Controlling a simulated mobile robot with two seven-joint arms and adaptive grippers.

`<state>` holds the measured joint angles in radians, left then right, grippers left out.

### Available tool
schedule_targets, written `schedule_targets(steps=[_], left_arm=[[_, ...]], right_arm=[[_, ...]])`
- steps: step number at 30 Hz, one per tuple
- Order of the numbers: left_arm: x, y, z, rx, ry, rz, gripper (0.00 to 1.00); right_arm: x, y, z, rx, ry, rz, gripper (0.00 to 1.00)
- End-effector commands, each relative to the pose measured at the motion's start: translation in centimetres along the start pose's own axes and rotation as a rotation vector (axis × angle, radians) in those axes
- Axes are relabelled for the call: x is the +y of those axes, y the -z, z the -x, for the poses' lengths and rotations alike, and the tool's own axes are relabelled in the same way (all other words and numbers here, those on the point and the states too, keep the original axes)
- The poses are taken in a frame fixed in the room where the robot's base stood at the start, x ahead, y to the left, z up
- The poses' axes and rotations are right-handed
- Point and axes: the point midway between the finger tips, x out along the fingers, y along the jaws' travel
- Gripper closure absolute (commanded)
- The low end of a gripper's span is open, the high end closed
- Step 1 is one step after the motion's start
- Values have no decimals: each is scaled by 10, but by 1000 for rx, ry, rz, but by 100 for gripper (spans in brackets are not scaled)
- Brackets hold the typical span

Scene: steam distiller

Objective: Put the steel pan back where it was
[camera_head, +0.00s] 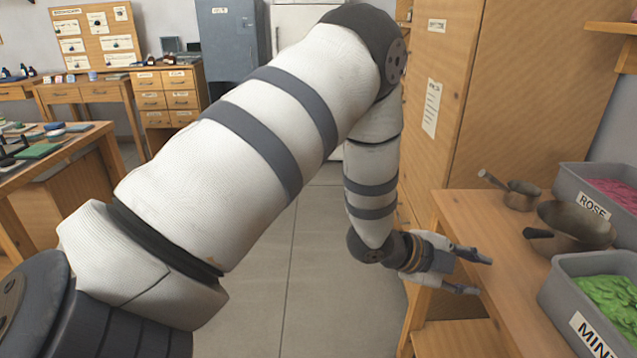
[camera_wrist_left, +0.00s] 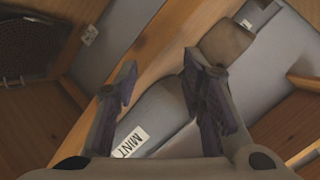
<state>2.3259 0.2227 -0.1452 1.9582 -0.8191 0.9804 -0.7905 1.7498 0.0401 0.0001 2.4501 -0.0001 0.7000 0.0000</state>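Two metal pans are on the wooden table at the right in the head view. The larger, brownish pan (camera_head: 577,226) has a short dark handle pointing left. A smaller pan (camera_head: 522,196) with a long thin handle is behind it. I cannot tell for sure which one is the steel pan. My left gripper (camera_head: 480,275) is at the table's left edge, left of the larger pan and apart from it. Its fingers are spread with nothing between them; the left wrist view also shows the gripper (camera_wrist_left: 160,62) open. My right gripper is not in view.
A grey MINT bin (camera_head: 580,262) with green leaves and a grey ROSE bin (camera_head: 601,180) with pink petals flank the pans on the right. A tall wooden cabinet (camera_head: 500,75) stands behind the table (camera_head: 470,222). A desk (camera_head: 95,130) with clutter is at far left. Floor between is clear.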

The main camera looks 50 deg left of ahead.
Motion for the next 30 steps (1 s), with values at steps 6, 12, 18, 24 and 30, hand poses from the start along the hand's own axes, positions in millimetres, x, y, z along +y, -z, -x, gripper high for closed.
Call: schedule_targets(steps=[6,12,18,24,30], left_arm=[[250,-64,74,-568,-314,795,63],[384,-64,207,-1141,-386,1207,63],[410,-57,254,-1330,-369,1295,63],[410,-57,253,-1327,-367,1295,63],[409,-57,252,-1325,-367,1294,63]], right_arm=[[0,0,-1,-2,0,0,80],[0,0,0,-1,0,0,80],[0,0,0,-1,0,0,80],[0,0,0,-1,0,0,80],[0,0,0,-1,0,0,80]])
